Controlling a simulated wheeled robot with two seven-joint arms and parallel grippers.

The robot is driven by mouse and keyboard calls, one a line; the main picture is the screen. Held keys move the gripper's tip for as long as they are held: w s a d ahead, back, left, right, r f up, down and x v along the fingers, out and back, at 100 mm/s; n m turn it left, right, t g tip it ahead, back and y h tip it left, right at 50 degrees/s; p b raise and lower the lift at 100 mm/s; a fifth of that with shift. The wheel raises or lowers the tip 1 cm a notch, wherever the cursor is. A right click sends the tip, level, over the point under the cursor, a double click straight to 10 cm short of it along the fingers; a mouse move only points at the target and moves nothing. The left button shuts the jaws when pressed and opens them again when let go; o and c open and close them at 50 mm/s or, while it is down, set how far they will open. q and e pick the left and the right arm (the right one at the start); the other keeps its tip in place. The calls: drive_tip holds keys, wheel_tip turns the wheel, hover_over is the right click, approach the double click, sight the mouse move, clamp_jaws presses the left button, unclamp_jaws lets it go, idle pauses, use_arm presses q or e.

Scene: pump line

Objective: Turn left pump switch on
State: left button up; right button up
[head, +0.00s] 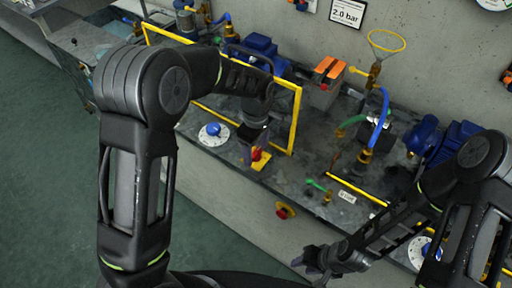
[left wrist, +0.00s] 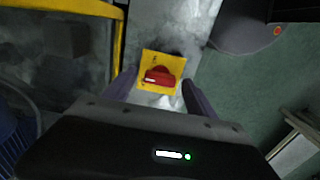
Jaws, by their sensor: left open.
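The left pump switch (head: 257,158) is a red rotary handle on a yellow plate, near the front edge of the bench in the head view. In the left wrist view the red handle (left wrist: 160,76) lies roughly crosswise on its yellow plate (left wrist: 153,60), between and beyond my fingertips. My left gripper (head: 250,152) is over the switch, its fingers open on either side. It also shows in the left wrist view (left wrist: 155,90). I cannot tell whether a finger touches the handle. My right gripper (head: 312,262) is in front of the bench, away from the switch; its jaws are unclear.
A yellow frame (head: 298,120) stands right behind the switch, close to my left gripper. A white dial with a blue knob (head: 213,130) is to its left. Blue pumps (head: 262,46) stand behind.

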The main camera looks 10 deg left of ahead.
use_arm(q)
drive_tip(key=c, duration=1.4)
drive_tip(key=shift+m, duration=0.4)
drive_tip(key=m+b, duration=0.1)
drive_tip(key=m, duration=0.2)
drive_tip(key=shift+m, duration=0.3)
drive_tip(key=m+b, duration=0.1)
drive_tip(key=m, duration=0.3)
drive_tip(key=shift+b, duration=0.3)
drive_tip(key=m, duration=0.5)
drive_tip(key=shift+b, duration=0.4)
drive_tip(key=shift+m, duration=2.3)
